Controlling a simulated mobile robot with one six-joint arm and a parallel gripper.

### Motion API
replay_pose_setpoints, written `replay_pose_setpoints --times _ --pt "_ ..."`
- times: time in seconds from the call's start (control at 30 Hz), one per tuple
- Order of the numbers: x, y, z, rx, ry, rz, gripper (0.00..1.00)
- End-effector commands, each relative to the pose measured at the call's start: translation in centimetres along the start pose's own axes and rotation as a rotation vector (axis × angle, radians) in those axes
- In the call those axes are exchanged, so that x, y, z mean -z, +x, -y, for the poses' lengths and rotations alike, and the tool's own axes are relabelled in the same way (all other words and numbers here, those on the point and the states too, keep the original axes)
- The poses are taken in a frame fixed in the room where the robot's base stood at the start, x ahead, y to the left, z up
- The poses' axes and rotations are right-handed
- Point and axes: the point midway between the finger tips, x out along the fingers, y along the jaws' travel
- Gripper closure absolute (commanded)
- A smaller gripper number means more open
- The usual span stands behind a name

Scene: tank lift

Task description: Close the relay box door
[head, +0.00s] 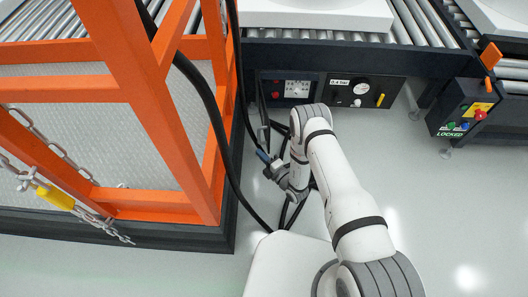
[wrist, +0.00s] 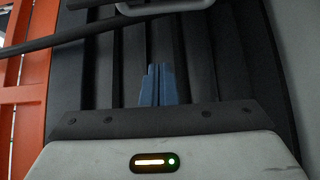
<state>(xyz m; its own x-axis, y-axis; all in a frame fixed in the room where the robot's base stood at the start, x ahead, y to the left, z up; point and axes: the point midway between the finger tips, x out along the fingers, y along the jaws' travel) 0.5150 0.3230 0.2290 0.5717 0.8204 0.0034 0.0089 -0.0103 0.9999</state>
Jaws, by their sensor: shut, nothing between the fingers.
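The relay box (head: 290,90) is a dark housing under the conveyor in the head view, with its inside showing red parts and a white unit. A thin dark panel (head: 263,112), apparently its door seen nearly edge-on, stands out from the left side, so the box looks open. The fingers are shut and empty in the wrist view (wrist: 157,84). I cannot tell whether they touch the panel. A dark ribbed surface fills the wrist view behind them.
An orange frame (head: 150,100) with black cables stands close on the left. A gauge panel (head: 360,92) is right of the box, and a control box (head: 465,115) marked LOCKED is farther right. Roller conveyors (head: 405,20) run above. Floor (head: 440,200) at right is clear.

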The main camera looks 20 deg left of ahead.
Motion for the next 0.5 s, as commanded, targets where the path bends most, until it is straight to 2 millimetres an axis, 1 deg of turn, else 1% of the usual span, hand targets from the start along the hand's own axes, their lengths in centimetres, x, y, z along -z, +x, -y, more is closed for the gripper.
replay_pose_setpoints --times 0.03,0.2,0.4,0.43,0.5 --pt "0.1 1.0 0.1 -0.005 -0.002 -0.003 1.0" --pt "0.1 4.7 0.2 -0.006 -0.003 -0.004 1.0" --pt "0.1 8.8 0.2 -0.005 -0.003 -0.004 1.0" --pt "-0.8 8.2 0.2 -0.002 -0.002 0.002 1.0" --pt "-1.9 7.8 0.2 -0.001 -0.002 0.002 1.0"
